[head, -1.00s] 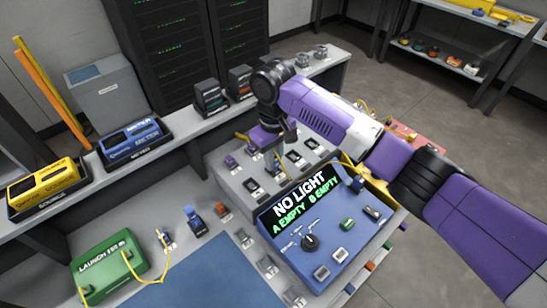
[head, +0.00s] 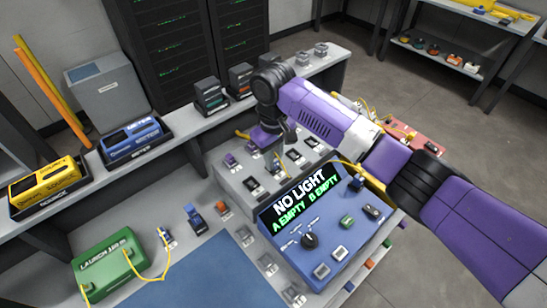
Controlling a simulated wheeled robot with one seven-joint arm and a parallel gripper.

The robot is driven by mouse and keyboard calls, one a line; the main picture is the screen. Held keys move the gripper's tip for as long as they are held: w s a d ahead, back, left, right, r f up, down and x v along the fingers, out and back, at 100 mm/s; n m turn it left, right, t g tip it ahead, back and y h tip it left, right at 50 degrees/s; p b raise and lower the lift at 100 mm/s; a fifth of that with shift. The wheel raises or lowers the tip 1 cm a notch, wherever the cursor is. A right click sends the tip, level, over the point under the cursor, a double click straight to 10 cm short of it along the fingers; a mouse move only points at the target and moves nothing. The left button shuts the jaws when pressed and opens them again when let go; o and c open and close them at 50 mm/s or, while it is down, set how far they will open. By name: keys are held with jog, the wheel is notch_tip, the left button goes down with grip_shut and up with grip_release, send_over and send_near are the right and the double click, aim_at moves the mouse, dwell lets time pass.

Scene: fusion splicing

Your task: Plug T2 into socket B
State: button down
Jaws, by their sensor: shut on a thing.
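My gripper (head: 279,152) points down over the grey stepped panel behind the blue tester. Its fingertips are small and partly hidden by my wrist. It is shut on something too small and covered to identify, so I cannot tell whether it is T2. The blue tester box (head: 335,262) has a screen (head: 304,201) reading "NO LIGHT, A EMPTY, B EMPTY". Its top carries a black knob (head: 310,240), a green socket block (head: 347,221), a dark one (head: 372,212) and grey ones (head: 321,271). I cannot read which is socket B.
A green launch box (head: 105,262) with a yellow lead stands at the lower left. Blue (head: 196,222) and orange (head: 222,209) connectors stand near the blue mat (head: 205,280). Several small blocks crowd the grey panel (head: 235,185) around my gripper. My forearm passes above the tester's right side.

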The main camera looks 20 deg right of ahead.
jog(key=shift+f, duration=0.15)
jog(key=c, duration=1.3)
grip_release()
jog(key=shift+o, duration=0.2)
jog(key=shift+r+b, duration=0.5)
jog(key=shift+r, duration=3.45)
